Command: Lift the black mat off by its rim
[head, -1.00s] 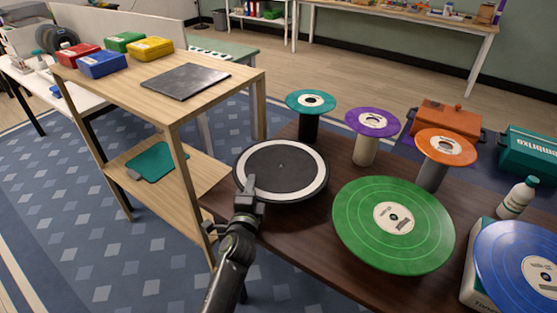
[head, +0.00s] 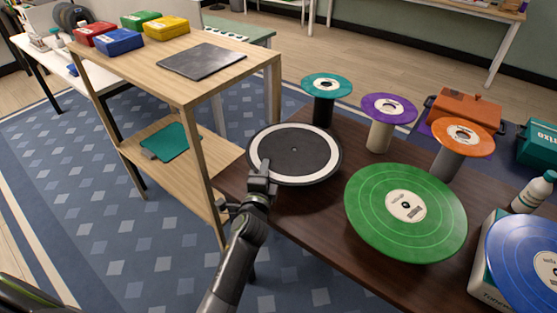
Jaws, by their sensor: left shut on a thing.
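The round black mat (head: 295,152) lies at the left end of the dark brown table, with a white ring near its edge. My left gripper (head: 263,170) is at its front-left rim, shut on that rim, with its fingertips reaching over the white ring. The fingers hide the part of the rim that they hold. The mat looks about level, and I cannot tell whether there is a gap under it. My right gripper is not in view.
Teal (head: 342,92), purple (head: 374,103) and orange (head: 442,127) discs stand on posts behind. A wooden shelf unit (head: 142,62) stands close on the left.

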